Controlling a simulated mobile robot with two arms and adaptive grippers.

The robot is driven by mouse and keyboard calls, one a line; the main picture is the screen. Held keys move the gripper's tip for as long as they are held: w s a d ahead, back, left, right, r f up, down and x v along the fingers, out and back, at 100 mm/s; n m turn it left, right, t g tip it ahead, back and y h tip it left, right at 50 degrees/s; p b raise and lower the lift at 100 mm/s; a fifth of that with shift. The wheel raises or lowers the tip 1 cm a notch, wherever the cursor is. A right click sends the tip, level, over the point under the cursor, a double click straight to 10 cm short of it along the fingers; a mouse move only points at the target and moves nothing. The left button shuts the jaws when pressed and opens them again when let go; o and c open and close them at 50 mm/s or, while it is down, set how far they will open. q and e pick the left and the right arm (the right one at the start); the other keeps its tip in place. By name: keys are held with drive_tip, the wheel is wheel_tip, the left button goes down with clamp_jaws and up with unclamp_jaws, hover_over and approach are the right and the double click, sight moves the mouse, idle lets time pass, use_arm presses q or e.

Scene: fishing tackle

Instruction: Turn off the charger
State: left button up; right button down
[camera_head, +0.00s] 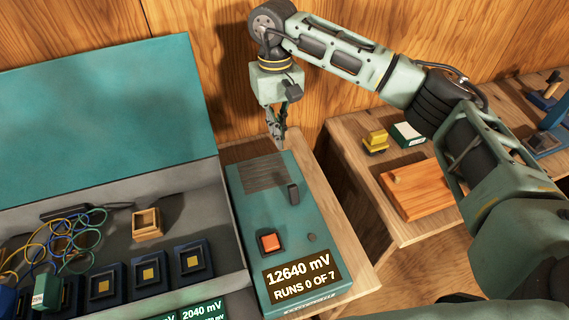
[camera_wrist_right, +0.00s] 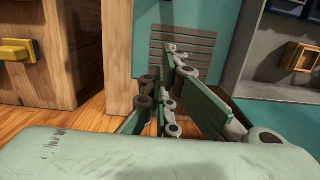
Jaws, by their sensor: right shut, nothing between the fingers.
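The charger (camera_head: 258,220) is a teal box on the wooden table, right of the open tackle case. Its top carries a slatted vent, a dark upright lever (camera_head: 293,193), an orange-red square button (camera_head: 269,242) and a small dark knob (camera_head: 311,237). Its front label reads "12640 mV, RUNS 0 OF 7". My right gripper (camera_head: 277,135) is shut and empty, pointing down above the back edge of the charger, behind the vent. In the right wrist view its fingers (camera_wrist_right: 166,100) show in front of the slatted vent (camera_wrist_right: 182,55). My left gripper is not in view.
The open teal case (camera_head: 232,262) at left holds several dark blocks, coiled cables and a small wooden box (camera_head: 147,224). A wooden table (camera_head: 370,160) at right bears an orange wooden box (camera_head: 415,190) and a yellow item (camera_head: 375,141). A gap separates the tables.

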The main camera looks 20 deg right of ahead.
sight(294, 195)
drive_tip(key=shift+d+r, duration=0.1)
drive_tip(key=shift+d, duration=0.1)
drive_tip(key=f+p, duration=0.1)
drive_tip(key=f, duration=0.2)
drive_tip(key=f+p, duration=0.1)
drive_tip(key=f, duration=0.2)
drive_tip(key=s+f+p, duration=0.1)
drive_tip(key=f+p, duration=0.1)
drive_tip(key=f, duration=0.1)
drive_tip(key=shift+s, duration=0.1)
drive_tip(key=s+p, duration=0.2)
drive_tip(key=shift+s+r+p, duration=0.15)
drive_tip(key=shift+r+p, duration=0.1)
drive_tip(key=shift+p, duration=0.05)
drive_tip(key=shift+s+r+p, duration=0.1)
drive_tip(key=shift+s+p, duration=0.2)
drive_tip(key=shift+s, duration=0.35)
drive_tip(key=shift+w, duration=0.1)
